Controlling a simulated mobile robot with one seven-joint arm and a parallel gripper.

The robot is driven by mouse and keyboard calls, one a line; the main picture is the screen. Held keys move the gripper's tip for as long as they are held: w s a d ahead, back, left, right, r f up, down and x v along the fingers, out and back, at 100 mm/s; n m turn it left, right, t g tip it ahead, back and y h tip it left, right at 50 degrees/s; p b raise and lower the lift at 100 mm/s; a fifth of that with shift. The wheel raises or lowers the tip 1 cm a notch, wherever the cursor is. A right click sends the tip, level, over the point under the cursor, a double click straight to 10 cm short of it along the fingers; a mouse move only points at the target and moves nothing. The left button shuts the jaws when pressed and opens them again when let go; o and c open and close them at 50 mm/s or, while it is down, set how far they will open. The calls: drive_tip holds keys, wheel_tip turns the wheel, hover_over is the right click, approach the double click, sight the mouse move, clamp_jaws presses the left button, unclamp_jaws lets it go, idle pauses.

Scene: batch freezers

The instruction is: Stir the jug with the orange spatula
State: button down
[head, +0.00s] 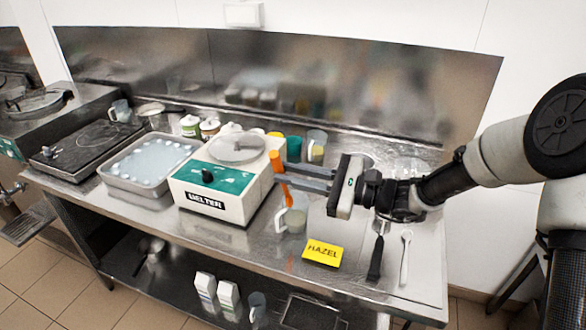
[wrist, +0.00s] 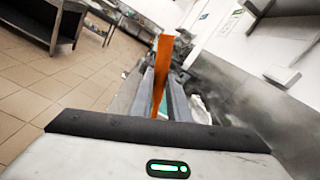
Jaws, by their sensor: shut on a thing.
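The orange spatula (head: 276,160) is held roughly upright, slightly tilted, between the fingertips of my gripper (head: 277,177). It also shows as an orange strip between the fingers in the wrist view (wrist: 162,70). My gripper (wrist: 160,112) is shut on it and reaches in from the right. A clear jug (head: 293,221) with greyish contents stands on the steel counter below the fingers, behind a yellow card reading HAZEL (head: 323,252). The spatula's lower end comes down at the jug's rim in the head view. I cannot tell whether its tip is inside the jug.
A white and green Welter machine (head: 225,208) stands close left of the jug. A steel tray (head: 148,187) is further left. A green cup (head: 294,149) and another jug (head: 317,140) stand behind my fingers. A black-handled tool (head: 376,260) and a pale spoon (head: 405,262) lie at right.

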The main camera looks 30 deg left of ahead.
sight(288, 193)
drive_tip(key=w+f+b, duration=0.4)
drive_tip(key=f+b, duration=0.2)
drive_tip(key=f, duration=0.3)
drive_tip(key=shift+a+f, duration=0.15)
drive_tip(key=shift+a, duration=0.1)
drive_tip(key=shift+s, duration=0.1)
idle(0.5)
